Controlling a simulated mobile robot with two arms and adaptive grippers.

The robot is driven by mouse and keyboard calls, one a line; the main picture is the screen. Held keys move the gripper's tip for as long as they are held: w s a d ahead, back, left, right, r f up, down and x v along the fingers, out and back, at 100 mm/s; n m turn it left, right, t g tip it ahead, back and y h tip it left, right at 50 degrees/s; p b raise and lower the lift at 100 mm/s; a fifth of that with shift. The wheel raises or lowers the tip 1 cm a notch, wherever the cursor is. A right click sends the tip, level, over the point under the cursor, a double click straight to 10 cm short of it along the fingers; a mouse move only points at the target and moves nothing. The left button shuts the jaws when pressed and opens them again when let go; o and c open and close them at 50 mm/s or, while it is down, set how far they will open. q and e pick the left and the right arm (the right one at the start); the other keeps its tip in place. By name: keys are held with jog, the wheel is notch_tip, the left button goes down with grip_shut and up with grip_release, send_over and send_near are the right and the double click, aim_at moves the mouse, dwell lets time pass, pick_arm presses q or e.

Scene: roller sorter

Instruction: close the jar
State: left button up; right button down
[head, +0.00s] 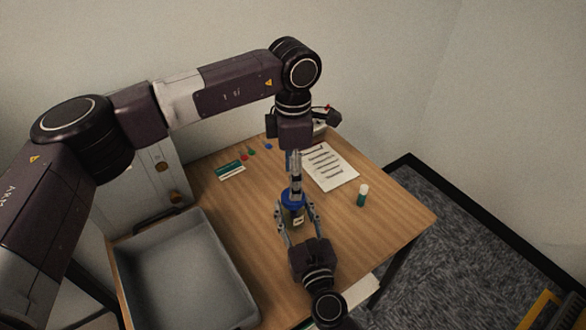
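The jar (298,219) stands upright on the table, with a dark body and a pale label. A blue lid (289,203) is at the top of the jar; I cannot tell whether it is seated. My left gripper (296,191) points straight down from above, with its fingertips at the lid. Its fingers are seen edge-on, one behind the other, so their gap is hidden. My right gripper (296,208) comes from the front, its two fingers on either side of the jar and close against it.
A grey tray (243,277) fills the table's left front. A white-capped green vial (361,197) stands at right. A printed sheet (329,168), a green-and-white card (231,170) and several small coloured pieces (252,150) lie behind. The table's right front (390,225) is clear.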

pick_arm(q)
jog(key=n, duration=0.1)
jog(key=r+n, duration=0.1)
jog(key=n, duration=0.3)
jog(key=shift+r, duration=0.3)
jog(key=n, duration=0.2)
jog(key=r+n, duration=0.1)
jog(key=n, duration=0.1)
jog(key=shift+n, duration=0.4)
jog(key=shift+f, duration=3.95)
jog(key=c, duration=1.2)
jog(key=o, duration=1.4)
jog(key=shift+c, duration=0.2)
